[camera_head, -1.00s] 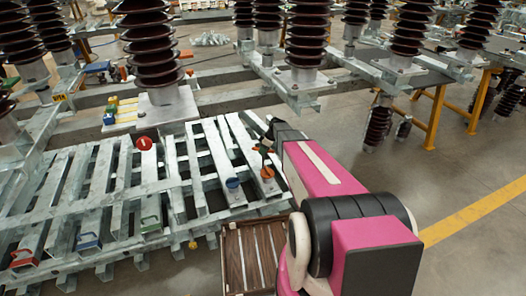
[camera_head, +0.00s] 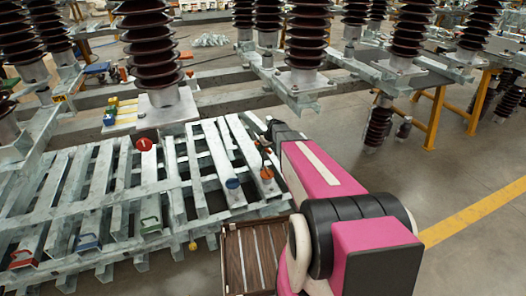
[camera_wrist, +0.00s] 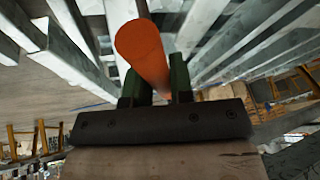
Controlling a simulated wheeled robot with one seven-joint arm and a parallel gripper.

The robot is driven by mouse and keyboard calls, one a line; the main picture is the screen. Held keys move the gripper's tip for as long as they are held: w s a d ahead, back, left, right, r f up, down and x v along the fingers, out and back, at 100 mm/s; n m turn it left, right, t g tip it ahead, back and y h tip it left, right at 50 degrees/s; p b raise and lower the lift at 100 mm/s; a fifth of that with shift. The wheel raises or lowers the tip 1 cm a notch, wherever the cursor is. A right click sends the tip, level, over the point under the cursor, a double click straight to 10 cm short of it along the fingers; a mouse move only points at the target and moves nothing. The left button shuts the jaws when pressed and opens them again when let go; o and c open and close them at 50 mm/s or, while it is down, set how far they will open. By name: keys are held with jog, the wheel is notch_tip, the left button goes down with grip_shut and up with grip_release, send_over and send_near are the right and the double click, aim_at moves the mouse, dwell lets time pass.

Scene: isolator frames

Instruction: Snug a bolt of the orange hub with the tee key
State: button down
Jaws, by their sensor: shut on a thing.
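The orange hub (camera_head: 267,174) sits on a grey slat of the rack, right of a blue hub (camera_head: 232,184). My gripper (camera_head: 265,150) is just above the orange hub, small and partly hidden by my arm. In the wrist view, its two green fingers (camera_wrist: 156,88) are shut on a thick orange bar (camera_wrist: 141,45), which looks like the handle of the tee key. A thin dark line above the hub may be the key's shank. Its lower end and the hub's bolts are too small to make out, so I cannot tell whether the key is seated on a bolt.
The slatted grey metal rack (camera_head: 110,190) fills the left. A red round piece (camera_head: 144,144) and green, blue and red handled pieces lie on it. A wooden crate (camera_head: 232,262) stands below on the floor. Tall brown insulators (camera_head: 306,35) stand behind. Floor is clear at right.

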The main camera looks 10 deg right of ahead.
jog(key=shift+r, duration=2.4)
